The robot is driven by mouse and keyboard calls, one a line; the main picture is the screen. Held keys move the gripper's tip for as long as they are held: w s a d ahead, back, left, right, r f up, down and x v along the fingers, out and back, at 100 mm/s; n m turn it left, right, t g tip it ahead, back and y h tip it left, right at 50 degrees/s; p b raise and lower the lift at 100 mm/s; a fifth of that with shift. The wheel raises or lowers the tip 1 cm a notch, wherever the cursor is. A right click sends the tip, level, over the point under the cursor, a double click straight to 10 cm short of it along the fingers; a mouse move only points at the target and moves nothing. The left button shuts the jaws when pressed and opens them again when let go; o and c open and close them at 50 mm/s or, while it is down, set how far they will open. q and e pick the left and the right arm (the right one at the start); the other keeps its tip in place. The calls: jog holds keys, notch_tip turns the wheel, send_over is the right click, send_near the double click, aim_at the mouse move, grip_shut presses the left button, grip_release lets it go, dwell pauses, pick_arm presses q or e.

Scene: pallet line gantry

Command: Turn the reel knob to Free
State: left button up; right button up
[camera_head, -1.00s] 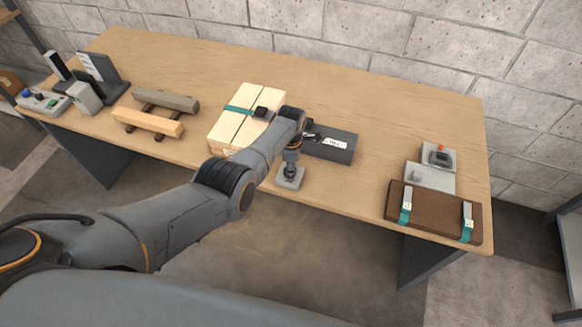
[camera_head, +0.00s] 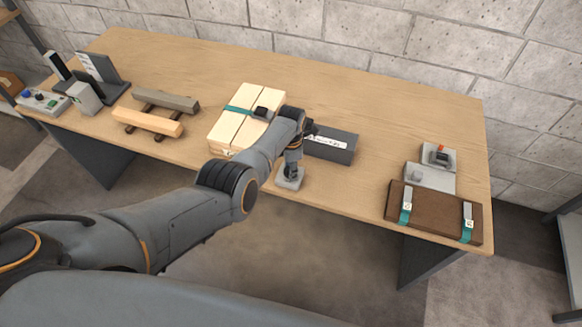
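A small grey block (camera_head: 289,184) with a dark upright part, which looks like the knob, stands at the table's front edge near the middle. No Free marking can be read on it. My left gripper (camera_head: 293,166) points down right over this block, at the dark part. The gripper and wrist hide most of the knob, so its setting cannot be seen. The fingers are too small and dark to tell whether they are open or shut, or touching the knob. My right gripper is not in view.
A dark labelled box (camera_head: 338,148) lies just right of my wrist. A strapped pale wooden stack (camera_head: 233,128) is behind my forearm. A brown case (camera_head: 433,211) and grey units (camera_head: 430,178) stand at the right. Wooden beams (camera_head: 150,121) and a control box (camera_head: 43,101) are left.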

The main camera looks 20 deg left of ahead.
pick_arm(q)
jog(key=shift+w+r, duration=0.1)
jog(key=o, duration=1.2)
notch_tip(320, 180, up, 12)
